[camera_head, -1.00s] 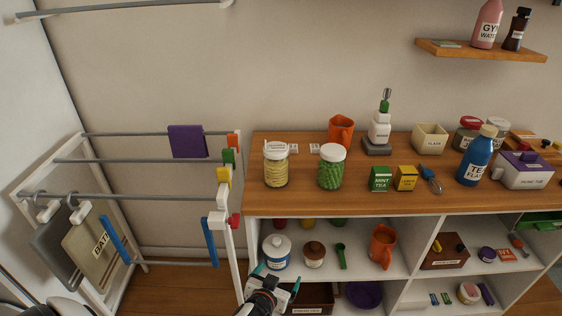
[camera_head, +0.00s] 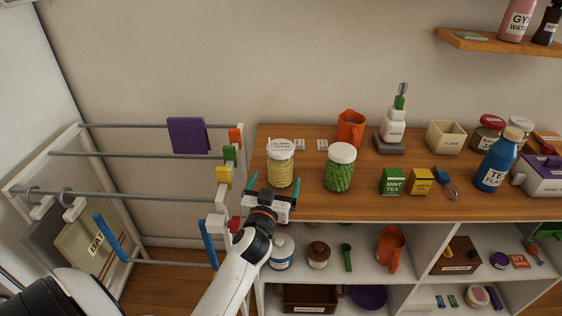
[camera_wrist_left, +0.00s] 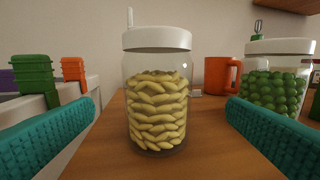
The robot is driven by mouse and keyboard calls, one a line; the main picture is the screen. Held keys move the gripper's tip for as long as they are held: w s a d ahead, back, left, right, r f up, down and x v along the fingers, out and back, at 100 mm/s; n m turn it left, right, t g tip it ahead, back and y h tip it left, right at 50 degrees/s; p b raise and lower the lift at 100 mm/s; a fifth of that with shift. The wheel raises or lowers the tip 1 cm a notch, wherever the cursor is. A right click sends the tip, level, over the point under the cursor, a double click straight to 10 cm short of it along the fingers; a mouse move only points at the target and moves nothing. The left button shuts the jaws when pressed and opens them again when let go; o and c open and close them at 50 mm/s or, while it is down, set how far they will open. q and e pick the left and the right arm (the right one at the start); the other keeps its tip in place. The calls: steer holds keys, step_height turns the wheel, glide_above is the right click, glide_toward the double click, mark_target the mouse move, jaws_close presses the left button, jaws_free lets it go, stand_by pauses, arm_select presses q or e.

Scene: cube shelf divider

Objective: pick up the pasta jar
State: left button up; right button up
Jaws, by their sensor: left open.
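The pasta jar (camera_head: 281,168) is a clear jar with a white lid and pale yellow pasta inside. It stands upright at the left end of the wooden shelf top. In the left wrist view the pasta jar (camera_wrist_left: 157,95) is centred ahead, between the two teal fingers. My left gripper (camera_head: 273,187) is open and empty, just in front of the jar at about its lower height. In the left wrist view the gripper (camera_wrist_left: 160,115) shows a finger on each side, with gaps to the jar. My right gripper is not in view.
A jar of green balls (camera_head: 340,170) stands close to the right of the pasta jar. An orange mug (camera_head: 351,128) is behind. Mint tea (camera_head: 393,181) and yellow boxes stand further right. A drying rack (camera_head: 130,195) with coloured clips borders the shelf's left side.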

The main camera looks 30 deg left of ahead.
mark_target(280, 145)
arm_select(q)
steer(key=shift+x, duration=1.15)
steer(key=shift+w+a+f, duration=0.1)
steer(key=shift+w+f, duration=0.05)
steer(key=shift+w, duration=0.15)
steer(key=x, duration=0.5)
steer(key=shift+a+f+p, duration=0.15)
steer(key=shift+f+p, duration=0.2)
steer(key=shift+p, duration=0.05)
steer(key=shift+r, duration=0.1)
steer(key=c, duration=1.4)
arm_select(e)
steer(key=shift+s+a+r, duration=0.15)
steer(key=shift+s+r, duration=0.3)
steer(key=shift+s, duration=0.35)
